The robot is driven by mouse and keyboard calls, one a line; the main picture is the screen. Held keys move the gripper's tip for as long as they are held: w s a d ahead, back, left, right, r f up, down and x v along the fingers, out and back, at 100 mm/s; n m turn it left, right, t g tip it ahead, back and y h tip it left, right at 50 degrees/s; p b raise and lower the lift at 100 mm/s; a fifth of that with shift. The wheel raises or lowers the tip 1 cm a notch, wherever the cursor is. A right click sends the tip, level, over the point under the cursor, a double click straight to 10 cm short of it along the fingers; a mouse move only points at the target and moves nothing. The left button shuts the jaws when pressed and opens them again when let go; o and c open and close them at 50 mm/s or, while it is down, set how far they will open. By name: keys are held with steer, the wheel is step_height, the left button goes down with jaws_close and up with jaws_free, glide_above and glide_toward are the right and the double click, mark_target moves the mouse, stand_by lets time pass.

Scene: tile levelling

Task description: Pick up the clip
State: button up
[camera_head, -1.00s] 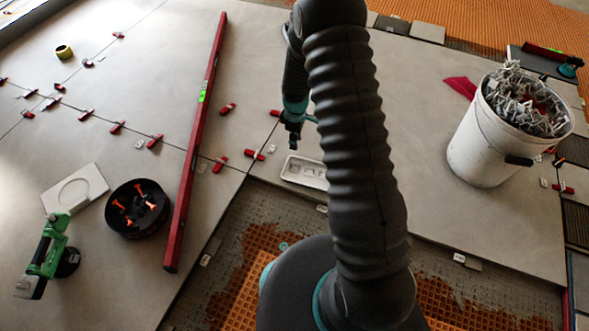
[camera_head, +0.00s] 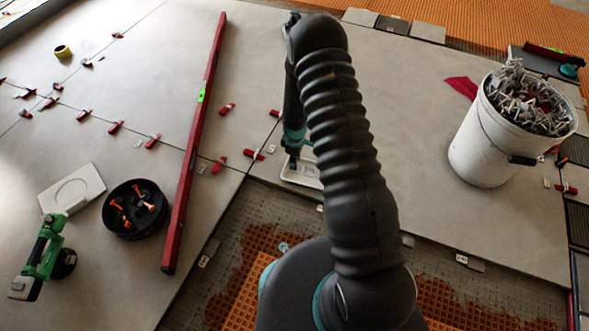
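A white tray (camera_head: 305,184) lies on the tile near the edge of the open floor area. Small pale pieces, likely clips, showed inside it a second ago; my arm and gripper now cover most of it. My gripper (camera_head: 292,164) points down at the tray's left part. Its fingers are small and dark, and I cannot tell whether they are open, shut or touching anything. Other small grey-white clips lie on the tiles, one (camera_head: 271,149) just left of the tray and one (camera_head: 202,168) near the red level.
A long red level (camera_head: 190,160) lies left of my arm. Several red wedges, a black bowl (camera_head: 118,222) of orange pieces and a green power tool (camera_head: 42,262) lie further left. A white bucket (camera_head: 485,153) full of grey clips stands right. Bare tile lies between.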

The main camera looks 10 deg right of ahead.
step_height(320, 180, down, 2)
steer(key=shift+f, duration=0.1)
jaws_close()
